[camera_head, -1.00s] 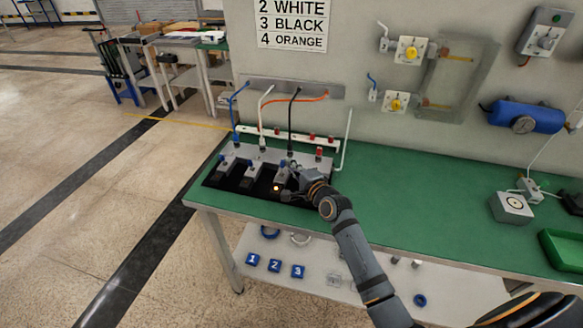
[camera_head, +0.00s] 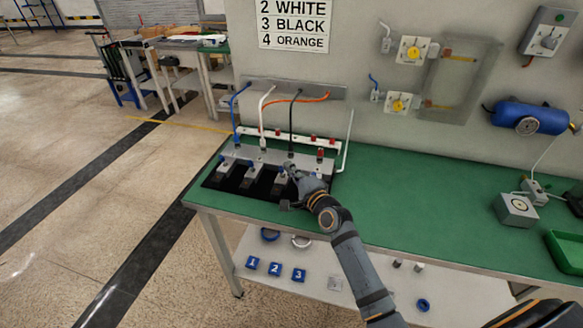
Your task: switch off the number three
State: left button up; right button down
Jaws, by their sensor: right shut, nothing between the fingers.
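The row of grey switch units stands in a black tray (camera_head: 212,182) at the left end of the green bench. The wall sign (camera_head: 294,25) reads 2 WHITE, 3 BLACK, 4 ORANGE. The black cable (camera_head: 292,125) drops to the third unit (camera_head: 279,183) from the left. My right gripper (camera_head: 292,172) is shut and empty at this unit, over its right side, and hides part of it and of the fourth position. I cannot tell whether it touches the unit. No lit lamp shows on the third unit. My left gripper is not in view.
A blue cable (camera_head: 234,112), a white cable (camera_head: 262,115) and an orange cable (camera_head: 310,100) rise to the wall rail. Number blocks (camera_head: 275,268) lie on the lower shelf. The middle of the green bench top (camera_head: 420,190) is clear. A grey box (camera_head: 516,208) stands at right.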

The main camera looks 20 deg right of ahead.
jog(key=shift+s, duration=0.1)
jog(key=s, duration=0.4)
jog(key=s+d, duration=0.1)
jog(key=s, duration=0.2)
jog(key=s+d, duration=0.1)
jog(key=s, duration=0.3)
jog(key=shift+s+d+r, duration=0.15)
jog(key=shift+s+r, duration=0.05)
jog(key=shift+s, duration=0.15)
jog(key=shift+f, duration=0.1)
